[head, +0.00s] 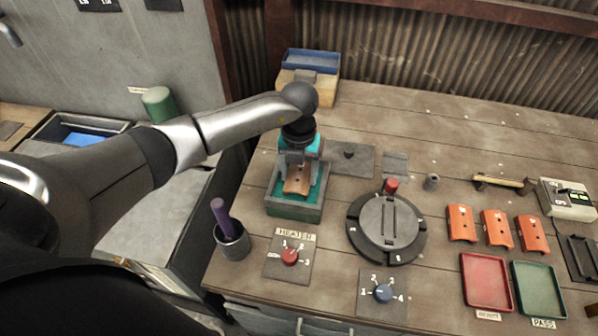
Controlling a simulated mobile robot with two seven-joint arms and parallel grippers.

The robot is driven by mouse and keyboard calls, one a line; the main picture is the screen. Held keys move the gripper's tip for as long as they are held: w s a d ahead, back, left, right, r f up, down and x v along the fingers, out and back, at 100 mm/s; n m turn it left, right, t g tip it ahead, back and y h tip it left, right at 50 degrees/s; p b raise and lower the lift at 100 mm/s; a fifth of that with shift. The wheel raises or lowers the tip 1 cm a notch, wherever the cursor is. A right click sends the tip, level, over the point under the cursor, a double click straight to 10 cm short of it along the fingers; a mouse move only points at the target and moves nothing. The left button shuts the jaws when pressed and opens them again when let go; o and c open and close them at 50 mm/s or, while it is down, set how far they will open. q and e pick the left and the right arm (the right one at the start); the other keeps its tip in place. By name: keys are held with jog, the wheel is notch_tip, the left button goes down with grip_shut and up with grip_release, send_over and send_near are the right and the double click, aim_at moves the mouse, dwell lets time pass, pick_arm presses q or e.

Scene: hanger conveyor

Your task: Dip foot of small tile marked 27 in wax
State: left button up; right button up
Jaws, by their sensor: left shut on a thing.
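My left gripper (299,157) points down and is shut on a small brown tile (298,182). I cannot read a number on the tile. The tile hangs within the outline of a green box-shaped tray (294,211) that holds teal wax (277,189). I cannot tell from this angle whether the tile's foot touches the wax. My right gripper is not in view.
A heater knob (290,256) and a purple-handled tool in a cup (231,240) stand in front. A round turntable (386,228) is to the right. Several orange tiles (497,228) lie beyond it, above a red tray (486,283) and a green pass tray (539,290).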

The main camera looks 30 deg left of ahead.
aim_at(299, 175)
pick_arm(q)
jog(key=shift+f+b, duration=0.4)
jog(key=shift+f, duration=0.15)
jog(key=shift+r, duration=0.2)
dwell(1.2)
jog(key=shift+r+p, duration=1.3)
dwell(0.6)
jog(key=shift+r+p, duration=2.1)
jog(key=shift+r, duration=0.45)
